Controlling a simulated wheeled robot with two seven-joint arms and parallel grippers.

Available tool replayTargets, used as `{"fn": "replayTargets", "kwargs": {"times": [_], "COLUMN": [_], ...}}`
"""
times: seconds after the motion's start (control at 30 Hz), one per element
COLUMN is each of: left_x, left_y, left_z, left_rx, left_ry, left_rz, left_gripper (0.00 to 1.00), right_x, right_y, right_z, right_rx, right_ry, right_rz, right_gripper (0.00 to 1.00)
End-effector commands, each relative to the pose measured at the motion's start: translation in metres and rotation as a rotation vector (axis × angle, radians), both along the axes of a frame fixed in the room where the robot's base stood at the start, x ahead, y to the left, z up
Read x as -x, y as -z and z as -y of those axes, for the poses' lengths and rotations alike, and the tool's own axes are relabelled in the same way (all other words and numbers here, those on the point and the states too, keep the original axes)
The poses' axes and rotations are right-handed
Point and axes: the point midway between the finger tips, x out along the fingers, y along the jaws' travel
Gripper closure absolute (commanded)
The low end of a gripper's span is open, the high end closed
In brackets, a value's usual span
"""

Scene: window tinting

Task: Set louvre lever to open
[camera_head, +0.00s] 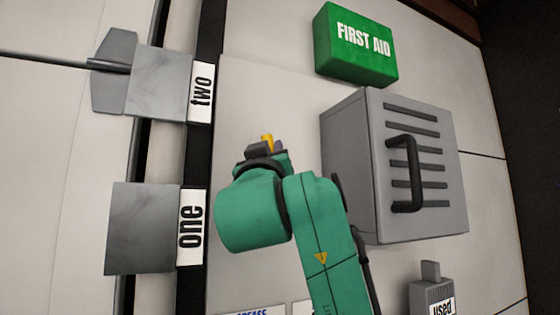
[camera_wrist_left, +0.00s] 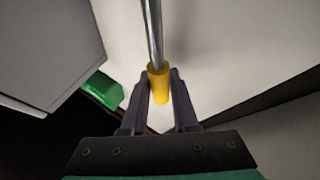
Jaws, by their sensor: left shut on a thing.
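The lever shows in the left wrist view as a bare metal rod (camera_wrist_left: 153,30) with a yellow grip (camera_wrist_left: 159,84) on its end. My left gripper (camera_wrist_left: 160,88) is shut on the yellow grip, with one dark finger on each side of it. In the head view a small part of the yellow grip (camera_head: 267,142) shows above my left gripper (camera_head: 262,149). My green wrist and forearm hide the rest of the lever there, so its setting cannot be read. My right gripper is in neither view.
A grey slotted box (camera_head: 345,150) with a black handle (camera_head: 413,175) juts out to the right of my arm. A green first aid box (camera_head: 355,45) is above it. Grey plates labelled "two" (camera_head: 160,85) and "one" (camera_head: 145,228) are at left. A container marked "used" (camera_head: 432,292) is lower right.

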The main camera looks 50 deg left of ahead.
Motion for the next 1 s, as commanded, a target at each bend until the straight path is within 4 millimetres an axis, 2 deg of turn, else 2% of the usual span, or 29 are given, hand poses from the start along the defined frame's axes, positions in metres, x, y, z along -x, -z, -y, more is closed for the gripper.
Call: {"fn": "replayTargets", "kwargs": {"times": [0.4,1.0], "left_x": [-0.017,-0.022], "left_y": [-0.004,-0.004], "left_z": [0.006,0.008], "left_rx": [-0.069,-0.085], "left_ry": [0.002,0.001], "left_rz": [-0.238,-0.286], "left_gripper": [1.00,1.00], "right_x": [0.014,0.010], "right_y": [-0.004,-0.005], "right_z": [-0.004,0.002], "right_rx": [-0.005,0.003], "right_ry": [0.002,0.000], "right_rz": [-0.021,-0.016], "right_gripper": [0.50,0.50]}}
